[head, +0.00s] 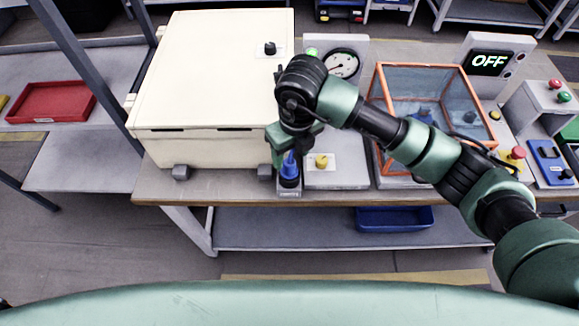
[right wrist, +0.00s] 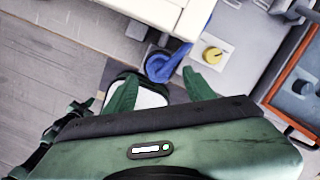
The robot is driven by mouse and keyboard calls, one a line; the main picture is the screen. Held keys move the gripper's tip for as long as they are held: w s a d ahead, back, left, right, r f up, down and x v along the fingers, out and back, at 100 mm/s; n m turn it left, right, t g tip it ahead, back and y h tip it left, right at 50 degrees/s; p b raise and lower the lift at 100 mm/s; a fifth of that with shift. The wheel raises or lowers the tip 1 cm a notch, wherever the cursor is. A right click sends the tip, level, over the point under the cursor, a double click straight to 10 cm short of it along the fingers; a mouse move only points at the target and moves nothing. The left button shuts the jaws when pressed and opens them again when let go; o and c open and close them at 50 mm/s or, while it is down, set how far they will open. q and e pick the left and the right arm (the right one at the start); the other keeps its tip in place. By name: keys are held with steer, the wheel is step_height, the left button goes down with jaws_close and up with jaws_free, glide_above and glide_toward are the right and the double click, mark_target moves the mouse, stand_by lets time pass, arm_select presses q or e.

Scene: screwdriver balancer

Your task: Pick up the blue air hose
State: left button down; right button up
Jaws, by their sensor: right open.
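The blue air hose (head: 290,165) stands in a small holder (head: 289,194) at the front edge of the workbench, just right of the cream box. My right gripper (head: 283,153) is above and around its upper part and hides some of it. In the right wrist view the blue hose (right wrist: 160,66) shows just beyond the tips of the two green fingers. My right gripper (right wrist: 160,88) is open there, with a gap between the fingers. I cannot tell whether a finger touches the hose. My left gripper is not in view.
The large cream box (head: 215,75) stands close on the left. A grey panel with a yellow knob (head: 321,161) is just to the right, with a gauge (head: 343,65) behind it. An orange-framed clear case (head: 432,72) stands further right. The bench front edge is close.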

mark_target(290, 162)
step_height(290, 162, down, 4)
steer(key=shift+w+a+f+p, duration=0.15)
steer(key=shift+f+p, duration=0.1)
steer(key=shift+p, duration=0.75)
steer(key=shift+w+f, duration=0.1)
steer(key=shift+f, duration=0.15)
jaws_close()
steer(key=shift+r, duration=0.15)
step_height(290, 162, up, 20)
steer(key=b, duration=0.4)
steer(key=shift+b, duration=0.35)
